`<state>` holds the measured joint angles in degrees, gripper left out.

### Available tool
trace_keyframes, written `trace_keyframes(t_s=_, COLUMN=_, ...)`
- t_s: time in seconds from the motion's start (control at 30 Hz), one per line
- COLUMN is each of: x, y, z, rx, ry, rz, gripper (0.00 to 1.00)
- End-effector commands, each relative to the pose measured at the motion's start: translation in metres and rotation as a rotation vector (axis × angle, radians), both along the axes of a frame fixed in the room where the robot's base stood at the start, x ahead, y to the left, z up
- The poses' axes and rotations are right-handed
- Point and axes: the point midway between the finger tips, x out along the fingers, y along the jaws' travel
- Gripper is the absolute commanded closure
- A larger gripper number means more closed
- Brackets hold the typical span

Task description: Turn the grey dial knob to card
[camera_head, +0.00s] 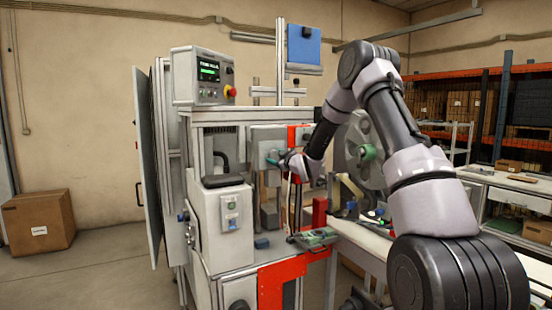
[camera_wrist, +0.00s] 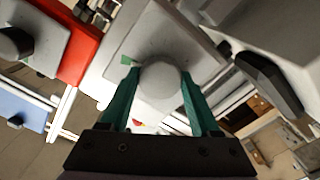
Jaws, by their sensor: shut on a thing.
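The grey dial knob (camera_wrist: 160,90) is round and sits on a pale grey plate (camera_wrist: 199,58) in the wrist view. A small green mark (camera_wrist: 127,60) shows on the plate at the knob's upper left. My gripper (camera_wrist: 159,76) has teal fingers on both sides of the knob and is shut on it. In the head view my gripper (camera_head: 280,160) reaches the grey plate (camera_head: 263,135) on the machine's front; the knob is small there and partly covered by the fingers. No word "card" and no pointer on the knob can be read.
A control box (camera_head: 203,76) with a green screen and red button stands on top of the machine. A red upright (camera_head: 292,136) is right of the plate. A large grey reel (camera_head: 358,150) is behind my arm. A second dark knob (camera_wrist: 14,43) shows left in the wrist view.

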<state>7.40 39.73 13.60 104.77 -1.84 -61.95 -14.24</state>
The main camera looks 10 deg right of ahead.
Motion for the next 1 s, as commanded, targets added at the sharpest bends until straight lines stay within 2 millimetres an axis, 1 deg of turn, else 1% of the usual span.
trace_keyframes(t_s=0.03, x=-0.001, y=0.000, z=-0.002, rx=0.005, ry=0.006, rz=-0.001, gripper=0.92)
trace_keyframes(t_s=0.47, x=-0.001, y=0.000, z=-0.003, rx=0.011, ry=0.009, rz=0.000, gripper=0.92)
trace_keyframes(t_s=0.5, x=-0.001, y=0.000, z=-0.003, rx=0.011, ry=0.009, rz=0.000, gripper=0.21)
trace_keyframes(t_s=0.53, x=-0.001, y=0.000, z=-0.002, rx=0.011, ry=0.008, rz=-0.001, gripper=0.10)
trace_keyframes(t_s=0.57, x=-0.001, y=0.000, z=-0.002, rx=0.011, ry=0.008, rz=-0.001, gripper=0.06)
trace_keyframes(t_s=0.87, x=-0.001, y=0.000, z=-0.001, rx=0.010, ry=0.006, rz=0.000, gripper=0.06)
trace_keyframes(t_s=1.0, x=-0.012, y=-0.004, z=0.000, rx=0.010, ry=0.005, rz=-0.001, gripper=0.06)
